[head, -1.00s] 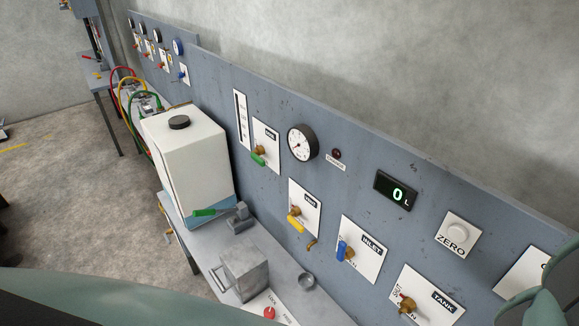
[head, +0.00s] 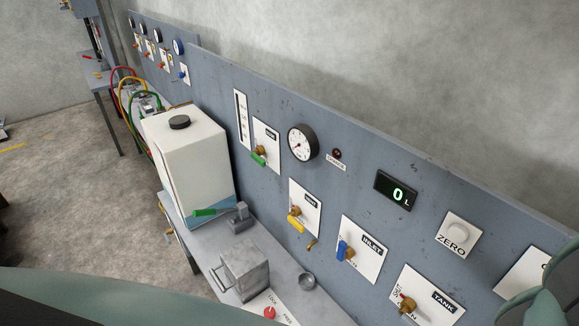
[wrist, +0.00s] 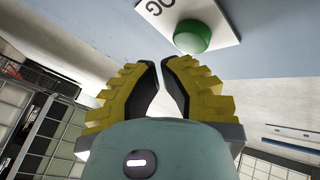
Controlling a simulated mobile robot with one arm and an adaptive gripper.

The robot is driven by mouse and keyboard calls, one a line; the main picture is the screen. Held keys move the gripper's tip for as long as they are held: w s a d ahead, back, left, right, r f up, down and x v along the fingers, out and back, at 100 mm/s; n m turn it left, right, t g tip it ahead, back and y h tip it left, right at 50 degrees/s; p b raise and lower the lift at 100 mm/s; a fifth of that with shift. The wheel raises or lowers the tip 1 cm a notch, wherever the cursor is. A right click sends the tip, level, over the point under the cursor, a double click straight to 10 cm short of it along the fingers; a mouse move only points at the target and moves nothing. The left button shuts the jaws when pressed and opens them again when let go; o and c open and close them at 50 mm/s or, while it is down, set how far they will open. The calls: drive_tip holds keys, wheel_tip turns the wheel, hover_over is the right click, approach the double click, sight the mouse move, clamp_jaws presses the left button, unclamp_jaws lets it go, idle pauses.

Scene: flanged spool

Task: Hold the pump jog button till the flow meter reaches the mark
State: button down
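The green domed button (wrist: 192,37) sits on a white plate whose visible letters read "OG", at the top of the wrist view. My gripper (wrist: 158,62) has yellow stepped fingers with dark pads. It is empty, and a narrow gap shows between its tips. The tips point toward the panel, just below and left of the button in the picture, and look apart from it. In the head view a digital display (head: 397,194) on the panel reads 0 L in green. I cannot make out a mark on it. The button and fingers do not show in the head view.
The grey-blue panel carries a ZERO button (head: 458,232), a round dial gauge (head: 302,142), and INLET (head: 362,250) and TANK (head: 428,297) valve plates with protruding handles. A white tank (head: 188,160) and a grey metal box (head: 245,270) stand on the bench at left.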

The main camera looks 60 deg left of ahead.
drive_tip(key=shift+w, duration=0.45)
drive_tip(key=shift+w, duration=0.5)
idle(7.0)
